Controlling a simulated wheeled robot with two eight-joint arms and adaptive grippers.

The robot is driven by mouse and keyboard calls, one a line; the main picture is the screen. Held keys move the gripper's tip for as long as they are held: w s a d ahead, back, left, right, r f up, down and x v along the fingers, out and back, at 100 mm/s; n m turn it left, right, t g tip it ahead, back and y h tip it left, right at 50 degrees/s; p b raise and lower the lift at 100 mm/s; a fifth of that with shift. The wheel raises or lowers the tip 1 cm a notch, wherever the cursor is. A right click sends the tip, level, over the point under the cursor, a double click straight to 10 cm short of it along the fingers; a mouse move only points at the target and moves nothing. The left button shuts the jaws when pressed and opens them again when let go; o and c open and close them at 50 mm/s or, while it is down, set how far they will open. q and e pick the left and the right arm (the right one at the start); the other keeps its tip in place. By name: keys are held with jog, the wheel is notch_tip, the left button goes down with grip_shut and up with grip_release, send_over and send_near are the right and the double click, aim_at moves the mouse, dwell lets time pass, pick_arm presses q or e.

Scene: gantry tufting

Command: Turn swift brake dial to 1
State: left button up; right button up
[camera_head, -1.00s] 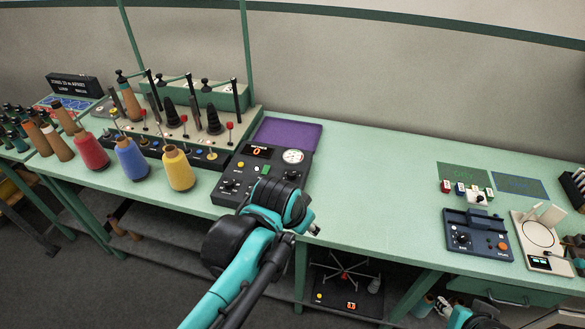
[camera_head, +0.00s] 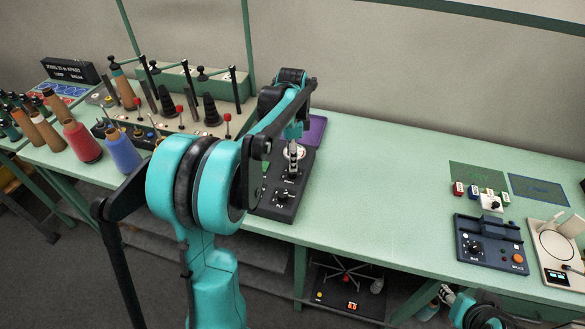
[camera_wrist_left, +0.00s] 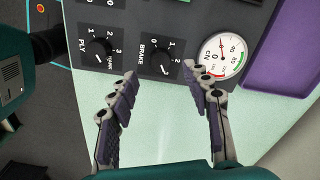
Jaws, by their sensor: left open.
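The dark control panel (camera_head: 268,206) stands on the green bench. In the left wrist view the black BRAKE dial (camera_wrist_left: 164,64) sits between the PLY dial (camera_wrist_left: 98,48) and a round white gauge (camera_wrist_left: 221,55). In the head view my left gripper (camera_head: 294,157) hangs over the panel and mostly hides the dial. My right arm shows at the bottom right; its gripper is unclear.
A purple mat (camera_head: 316,130) lies behind the panel. Thread cones, including a blue one (camera_head: 121,152), and a rack of posts stand to the left. A blue control box (camera_head: 490,243) and a white scale (camera_head: 552,250) stand to the right. The bench between is clear.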

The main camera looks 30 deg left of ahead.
pick_arm(q)
notch_tip(320, 180, down, 5)
jog(key=shift+f+b, duration=0.1)
jog(key=shift+b, duration=0.6)
jog(key=shift+c, duration=0.4)
grip_shut()
